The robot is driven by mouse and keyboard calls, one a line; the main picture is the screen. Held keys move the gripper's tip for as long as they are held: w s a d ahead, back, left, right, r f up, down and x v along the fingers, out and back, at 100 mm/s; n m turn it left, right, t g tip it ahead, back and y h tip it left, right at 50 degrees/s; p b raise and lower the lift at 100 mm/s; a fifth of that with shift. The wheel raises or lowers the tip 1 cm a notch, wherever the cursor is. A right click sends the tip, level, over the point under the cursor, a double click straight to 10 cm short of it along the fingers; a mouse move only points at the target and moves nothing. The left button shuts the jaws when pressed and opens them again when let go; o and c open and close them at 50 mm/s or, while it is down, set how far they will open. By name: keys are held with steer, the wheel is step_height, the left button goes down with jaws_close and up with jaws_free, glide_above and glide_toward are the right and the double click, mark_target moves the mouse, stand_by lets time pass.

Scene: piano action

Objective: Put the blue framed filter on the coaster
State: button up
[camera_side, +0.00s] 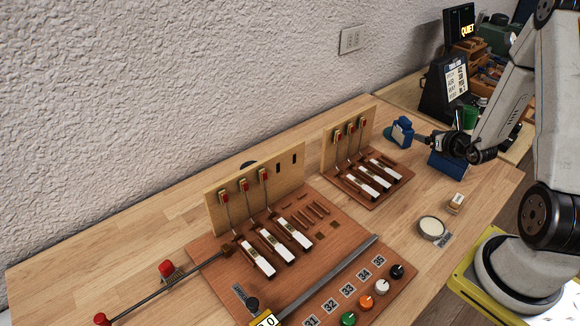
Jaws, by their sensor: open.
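A small blue object with a paler face (402,131) stands at the back right of the table, beside the smaller key board; it looks like the blue framed filter, but detail is too small to be sure. My gripper (420,139) is open, pointing left, with its tips close to the right side of that object. I cannot tell whether they touch or surround it. A second blue piece (446,165), flat and dark, shows below my wrist and is partly hidden by it. The coaster (432,228) appears to be the round pale disc with a dark rim at the right front.
A small pale block (455,203) and a grey label (445,240) lie near the coaster. The smaller key board (368,185) and the larger one (290,250) fill the left and middle. A black sign stand (446,90) is behind my wrist.

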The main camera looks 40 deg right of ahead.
stand_by(0.3)
steer(key=w+a+n+y, duration=0.1)
steer(key=a+n+y, duration=0.2)
steer(key=a, duration=0.3)
steer(key=w+a+r+n+g+y, duration=0.1)
steer(key=a+n+y, duration=0.2)
steer(key=a+n, duration=0.2)
steer(key=w+a+r+n+g+y, duration=0.1)
steer(key=a+n+y, duration=0.2)
steer(key=a, duration=0.4)
steer(key=shift+w+a+r+n, duration=0.2)
steer(key=shift+w+n, duration=0.15)
steer(key=shift+n, duration=0.15)
steer(key=s+a+r+n+g+h, duration=0.2)
steer(key=s+a+n+g, duration=0.2)
steer(key=n, duration=1)
steer(key=s+a+r+n+g+h, duration=0.2)
steer(key=a+n, duration=0.7)
steer(key=n, duration=0.5)
steer(key=s+g, duration=0.1)
steer(key=s, duration=0.1)
steer(key=shift+s+a+r+g, duration=0.15)
steer(key=shift+s+r+g, duration=0.05)
steer(key=shift+s+g, duration=0.2)
